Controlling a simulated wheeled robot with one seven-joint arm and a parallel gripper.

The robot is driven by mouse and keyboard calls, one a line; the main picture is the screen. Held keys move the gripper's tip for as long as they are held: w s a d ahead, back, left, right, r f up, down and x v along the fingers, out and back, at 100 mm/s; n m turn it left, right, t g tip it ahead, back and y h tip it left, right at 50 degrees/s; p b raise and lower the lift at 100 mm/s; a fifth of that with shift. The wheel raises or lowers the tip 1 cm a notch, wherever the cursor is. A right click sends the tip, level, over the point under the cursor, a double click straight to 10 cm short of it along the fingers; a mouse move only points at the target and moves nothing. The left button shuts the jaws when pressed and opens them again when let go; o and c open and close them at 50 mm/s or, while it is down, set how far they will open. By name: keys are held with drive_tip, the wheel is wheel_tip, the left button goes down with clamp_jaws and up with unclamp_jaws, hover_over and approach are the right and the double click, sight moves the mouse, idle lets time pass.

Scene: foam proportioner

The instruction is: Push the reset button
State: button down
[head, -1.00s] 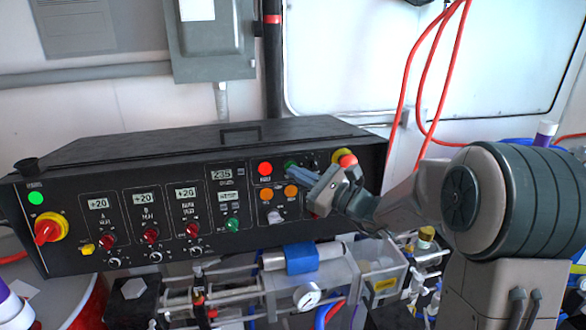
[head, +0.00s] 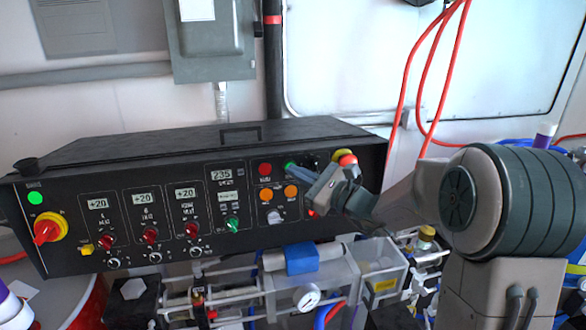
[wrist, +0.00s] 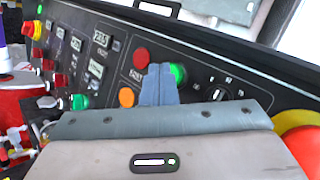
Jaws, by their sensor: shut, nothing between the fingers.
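My gripper (head: 297,170) is at the right section of the black control panel (head: 75,205), its blue-grey fingers together and empty. In the wrist view the fingertips (wrist: 160,72) overlap the left edge of a lit green button (wrist: 178,73), which is partly hidden; I cannot tell if they touch it. In the head view the green button (head: 289,164) is just at the fingertips. A red button (head: 265,169) sits to its left, unlit, and also shows in the wrist view (wrist: 141,58). The labels are too small to read surely, so no reset marking is certain.
Orange buttons (head: 265,193) lie below the red one. A black rotary knob (wrist: 219,93) sits right of the green button. A red-and-yellow emergency stop (head: 347,159) is close beside my wrist.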

drive_tip(key=shift+s, duration=0.1)
drive_tip(key=shift+s+d+r, duration=0.15)
drive_tip(key=shift+s+d, duration=0.1)
drive_tip(key=shift+s, duration=0.4)
drive_tip(key=shift+s+d+r+b, duration=0.15)
drive_tip(key=shift+s+d, duration=0.1)
drive_tip(key=shift+s, duration=0.55)
drive_tip(key=shift+s+d+r+b, duration=0.1)
drive_tip(key=shift+s+d+r, duration=0.1)
drive_tip(key=shift+s, duration=0.6)
drive_tip(key=shift+s+d+r+b, duration=0.15)
drive_tip(key=shift+s+d, duration=0.1)
drive_tip(key=shift+s, duration=0.55)
